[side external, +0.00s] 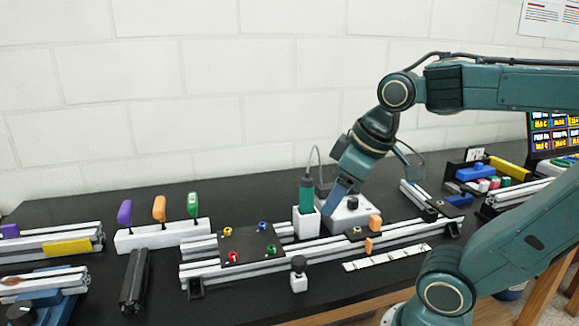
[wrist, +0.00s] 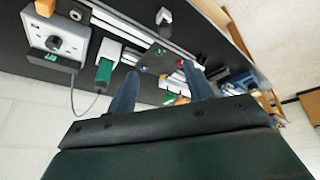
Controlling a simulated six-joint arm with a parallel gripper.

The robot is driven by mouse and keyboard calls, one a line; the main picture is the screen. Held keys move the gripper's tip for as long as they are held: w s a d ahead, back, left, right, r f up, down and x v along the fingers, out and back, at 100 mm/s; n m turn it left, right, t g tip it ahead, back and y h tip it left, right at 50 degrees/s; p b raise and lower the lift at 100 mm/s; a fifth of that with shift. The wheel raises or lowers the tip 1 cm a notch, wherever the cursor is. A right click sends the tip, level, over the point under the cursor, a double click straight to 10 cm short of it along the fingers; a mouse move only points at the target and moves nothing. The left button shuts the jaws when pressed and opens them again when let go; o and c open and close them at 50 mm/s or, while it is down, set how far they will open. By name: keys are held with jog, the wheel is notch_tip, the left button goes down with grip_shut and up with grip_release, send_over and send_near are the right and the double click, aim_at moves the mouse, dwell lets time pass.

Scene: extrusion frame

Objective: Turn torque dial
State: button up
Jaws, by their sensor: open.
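The torque dial (wrist: 54,42) is a small dark knob on the face of a pale grey control box (wrist: 76,46) at the left of the wrist view. A small green display (wrist: 50,57) sits beside the dial. In the side view the box (side external: 352,217) stands at the back of the bench, and the dial (side external: 352,202) shows on its top. My gripper (side external: 332,207) points down, close to the left part of the box in that view. In the wrist view my gripper (wrist: 161,70) has its two blue fingers spread with nothing held between them, and the dial lies outside them.
A green electric screwdriver (side external: 306,193) stands in a white holder just left of the box, with its cable looping up. Aluminium extrusions with a black plate (side external: 250,246) lie in front. A rack with coloured hex keys (side external: 160,234) stands left. Bare black bench shows at the front.

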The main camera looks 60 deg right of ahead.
jog(key=w+d+r+n+g, duration=0.1)
jog(key=w+d+g, duration=0.1)
jog(key=w+d, duration=0.35)
jog(key=n+g, duration=0.3)
send_over(353, 199)
notch_tip(353, 199, down, 4)
jog(key=r, duration=0.1)
jog(key=shift+d+f+y, duration=0.1)
jog(key=shift+f+y, duration=0.15)
jog(key=shift+y, duration=0.05)
jog(key=shift+f, duration=0.1)
jog(key=shift+f, duration=6.8)
jog(key=c, duration=1)
